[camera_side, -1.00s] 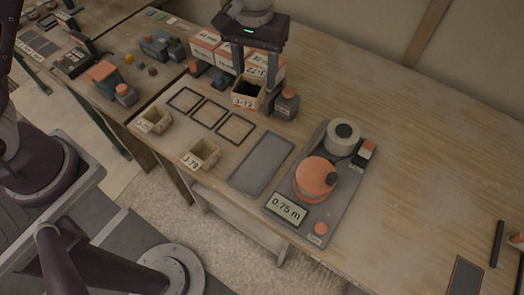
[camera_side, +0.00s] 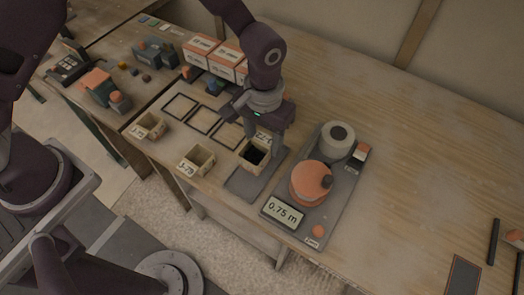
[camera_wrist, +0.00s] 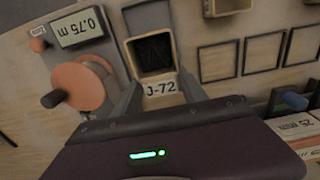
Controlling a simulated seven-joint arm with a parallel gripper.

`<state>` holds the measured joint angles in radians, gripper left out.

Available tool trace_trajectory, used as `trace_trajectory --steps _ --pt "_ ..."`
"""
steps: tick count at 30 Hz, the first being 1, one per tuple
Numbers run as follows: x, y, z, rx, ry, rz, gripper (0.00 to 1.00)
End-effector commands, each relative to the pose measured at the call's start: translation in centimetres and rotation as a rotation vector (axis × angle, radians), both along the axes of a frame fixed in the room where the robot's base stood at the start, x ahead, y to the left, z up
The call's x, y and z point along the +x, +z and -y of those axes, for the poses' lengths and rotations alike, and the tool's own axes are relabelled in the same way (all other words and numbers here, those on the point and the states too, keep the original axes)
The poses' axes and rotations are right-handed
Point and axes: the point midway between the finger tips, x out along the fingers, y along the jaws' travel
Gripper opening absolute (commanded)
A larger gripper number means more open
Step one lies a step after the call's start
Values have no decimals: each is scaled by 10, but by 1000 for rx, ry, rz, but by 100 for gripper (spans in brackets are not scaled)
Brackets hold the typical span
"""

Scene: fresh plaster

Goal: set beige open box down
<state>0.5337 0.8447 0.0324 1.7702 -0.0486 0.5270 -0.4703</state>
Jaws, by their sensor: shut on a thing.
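A beige open box labelled J-72 (camera_side: 247,166) with dark contents is held upright between the fingers of my gripper (camera_side: 262,143). It is over the upper part of the grey rectangular mat (camera_side: 243,188) in the side view; I cannot tell whether its base touches the mat. In the wrist view the box (camera_wrist: 162,87) is seen from above between the two fingers, its dark inside showing and its label facing my gripper. The grey mat (camera_wrist: 160,17) shows beyond it.
A grey device with an orange reel (camera_side: 308,185) and a 0.75 m display (camera_side: 283,212) stands close on the right. Two other beige open boxes (camera_side: 197,160) (camera_side: 149,127) sit to the left. Empty dark frames (camera_side: 202,121) lie behind; orange-white boxes (camera_side: 200,48) stand farther back.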

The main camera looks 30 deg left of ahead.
Motion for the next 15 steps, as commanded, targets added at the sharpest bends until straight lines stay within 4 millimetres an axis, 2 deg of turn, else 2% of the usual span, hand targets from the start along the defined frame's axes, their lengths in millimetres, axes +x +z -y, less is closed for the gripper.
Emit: trace_trajectory --steps 7,15 --pt "0 -39 -1 1 1 -2 5" --pt "0 -41 0 0 1 0 5"
